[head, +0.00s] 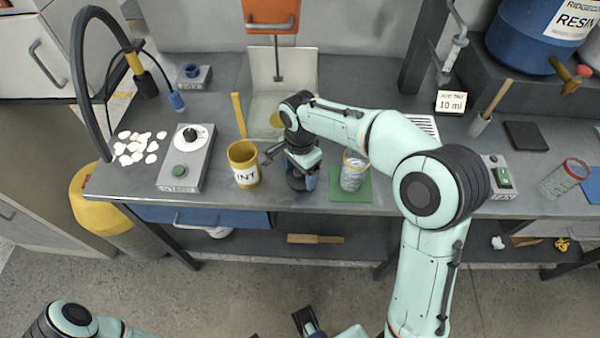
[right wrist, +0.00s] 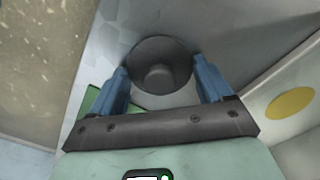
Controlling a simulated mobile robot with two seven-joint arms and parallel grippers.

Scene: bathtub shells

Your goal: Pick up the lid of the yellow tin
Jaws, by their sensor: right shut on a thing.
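The yellow tin (head: 244,172), marked with black letters ending in INT, stands upright on the grey bench. Its top looks open. My right gripper (head: 302,178) is just right of the tin, pointing down close above the bench. In the right wrist view its blue fingers (right wrist: 160,78) sit on both sides of a dark grey round thing (right wrist: 150,52) with a short knob in its middle, which looks like the lid. In the head view that thing is mostly hidden by the gripper. My left arm shows only partly at the bottom edge, and its finger state is unclear.
A glass jar (head: 353,172) stands on a green mat (head: 350,194) right of the gripper. Behind is a pale panel (head: 300,75) with a yellow disc (head: 277,119). A grey box with a dial (head: 186,155) and white shells (head: 135,148) lie left.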

